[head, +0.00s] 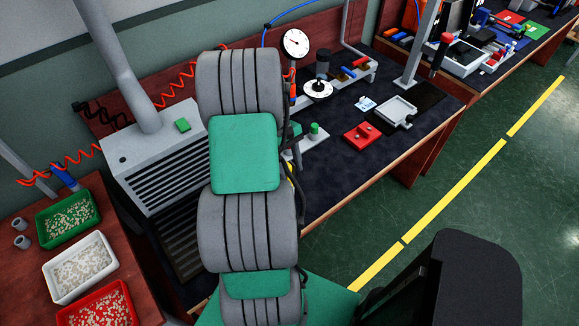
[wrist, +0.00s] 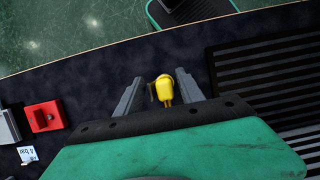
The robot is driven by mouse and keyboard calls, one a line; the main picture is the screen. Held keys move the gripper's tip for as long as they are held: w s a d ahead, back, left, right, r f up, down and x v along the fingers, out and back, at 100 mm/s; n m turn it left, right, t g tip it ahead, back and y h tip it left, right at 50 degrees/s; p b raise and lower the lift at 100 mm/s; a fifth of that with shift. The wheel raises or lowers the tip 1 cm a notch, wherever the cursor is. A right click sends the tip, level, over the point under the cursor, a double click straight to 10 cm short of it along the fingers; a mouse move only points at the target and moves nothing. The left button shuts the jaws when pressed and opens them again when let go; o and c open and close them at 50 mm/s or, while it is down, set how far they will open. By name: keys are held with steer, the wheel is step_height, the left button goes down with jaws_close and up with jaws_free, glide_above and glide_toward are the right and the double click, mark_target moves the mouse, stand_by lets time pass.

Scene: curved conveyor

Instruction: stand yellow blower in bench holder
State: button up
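The yellow blower (wrist: 163,88) shows in the wrist view between the two grey fingers of my gripper (wrist: 158,88). The fingers are spread, with dark gaps on both sides of the yellow body, so the gripper looks open around it. Whether it rests on the dark bench mat is hard to tell. In the head view my arm hides the gripper and most of that spot; only a sliver of yellow shows at the arm's right edge. A grey rack (head: 345,80) with coloured tool handles stands at the bench back; I cannot tell whether it is the bench holder.
A red block (head: 362,134) and a grey tray (head: 397,110) lie on the bench's right part. A slatted grey extractor box (head: 165,150) stands left of my arm. Green, white and red bins (head: 80,268) sit on the left table. The mat's front stretch is clear.

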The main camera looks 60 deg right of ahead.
steer(key=v, duration=0.8)
steer(key=shift+s+f, duration=0.1)
stand_by(0.3)
